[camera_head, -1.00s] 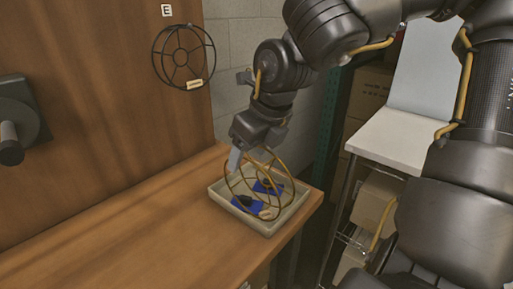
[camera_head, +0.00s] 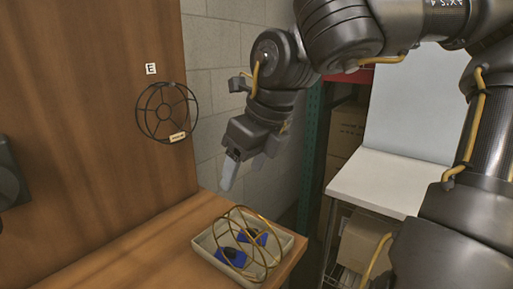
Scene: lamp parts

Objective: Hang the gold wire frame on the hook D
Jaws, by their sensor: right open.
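The gold wire frame (camera_head: 248,212) stands tilted in a shallow beige tray (camera_head: 205,246) on the wooden bench, around or over blue-and-black items. My right gripper (camera_head: 229,178) is above the tray, pointing down, open and apart from the frame. It holds nothing that I can see. Hook D is not in view. A board label E (camera_head: 151,69) shows above a black wire frame (camera_head: 167,112) hanging on the upright board.
Blue-and-black items (camera_head: 231,256) lie in the tray. The wooden bench (camera_head: 140,262) is clear left of it. A white-topped shelf (camera_head: 385,182) stands to the right.

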